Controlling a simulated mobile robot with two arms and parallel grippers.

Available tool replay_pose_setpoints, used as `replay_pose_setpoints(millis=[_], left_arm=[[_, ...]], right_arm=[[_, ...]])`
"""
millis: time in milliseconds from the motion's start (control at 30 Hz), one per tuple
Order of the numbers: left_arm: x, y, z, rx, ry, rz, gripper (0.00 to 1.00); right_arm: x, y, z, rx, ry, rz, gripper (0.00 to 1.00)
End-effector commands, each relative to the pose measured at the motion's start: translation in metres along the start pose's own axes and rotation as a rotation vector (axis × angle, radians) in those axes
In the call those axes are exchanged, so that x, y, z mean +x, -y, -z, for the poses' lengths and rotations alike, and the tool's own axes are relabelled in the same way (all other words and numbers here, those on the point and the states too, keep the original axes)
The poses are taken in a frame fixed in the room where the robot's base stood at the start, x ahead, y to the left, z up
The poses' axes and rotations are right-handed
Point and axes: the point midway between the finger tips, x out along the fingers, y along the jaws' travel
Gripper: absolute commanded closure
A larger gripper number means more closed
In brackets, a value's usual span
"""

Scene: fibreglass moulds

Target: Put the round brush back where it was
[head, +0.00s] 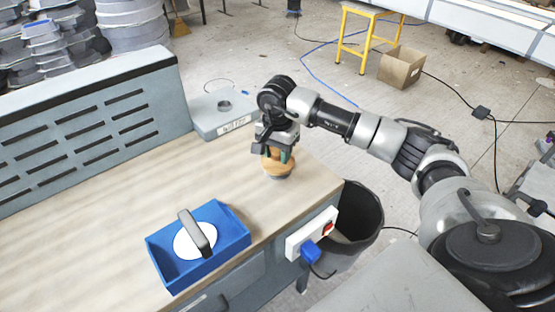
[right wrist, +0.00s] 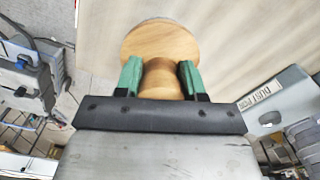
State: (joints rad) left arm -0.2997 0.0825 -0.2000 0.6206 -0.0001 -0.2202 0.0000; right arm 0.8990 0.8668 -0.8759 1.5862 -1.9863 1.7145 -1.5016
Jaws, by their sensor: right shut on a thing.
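The round brush (head: 277,166) is a turned wooden piece with a wide rounded body and a narrower neck, with a dark underside in the head view. My right gripper (head: 276,151) is shut on it, above the right end of the wooden bench top (head: 110,225). In the right wrist view, the green pads of the right gripper (right wrist: 159,78) press on both sides of the neck of the wooden brush (right wrist: 160,42). I cannot tell whether the brush touches the bench. My left gripper is not in view.
A blue tray (head: 236,230) holding a white disc with a grey handle (head: 196,233) is on the bench front. A grey box (head: 220,116) with a round opening and a label stands behind the brush. A black bin (head: 357,222) stands beside the bench end. The left bench top is clear.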

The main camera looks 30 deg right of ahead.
Motion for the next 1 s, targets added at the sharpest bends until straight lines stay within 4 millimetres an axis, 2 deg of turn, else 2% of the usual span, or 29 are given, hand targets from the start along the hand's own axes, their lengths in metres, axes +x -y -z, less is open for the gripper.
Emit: replay_pose_setpoints(millis=[133, 333, 700, 733, 900, 1000], left_arm=[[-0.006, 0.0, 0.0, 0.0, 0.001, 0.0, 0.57], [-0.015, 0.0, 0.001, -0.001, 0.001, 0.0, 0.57], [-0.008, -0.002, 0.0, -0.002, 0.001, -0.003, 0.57], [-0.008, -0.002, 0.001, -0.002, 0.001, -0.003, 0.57], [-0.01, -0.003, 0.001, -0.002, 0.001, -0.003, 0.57], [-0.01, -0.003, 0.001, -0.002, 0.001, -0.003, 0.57]], right_arm=[[0.011, 0.001, 0.0, 0.0, 0.002, -0.002, 0.87], [0.038, 0.001, -0.001, 0.0, 0.002, -0.001, 0.87], [0.045, 0.001, 0.0, 0.0, 0.0, 0.001, 0.87], [0.045, 0.001, 0.0, 0.0, 0.0, 0.0, 0.59], [0.044, 0.001, 0.0, 0.0, 0.0, 0.0, 0.35], [0.044, 0.001, 0.0, 0.0, 0.0, 0.0, 0.35]])
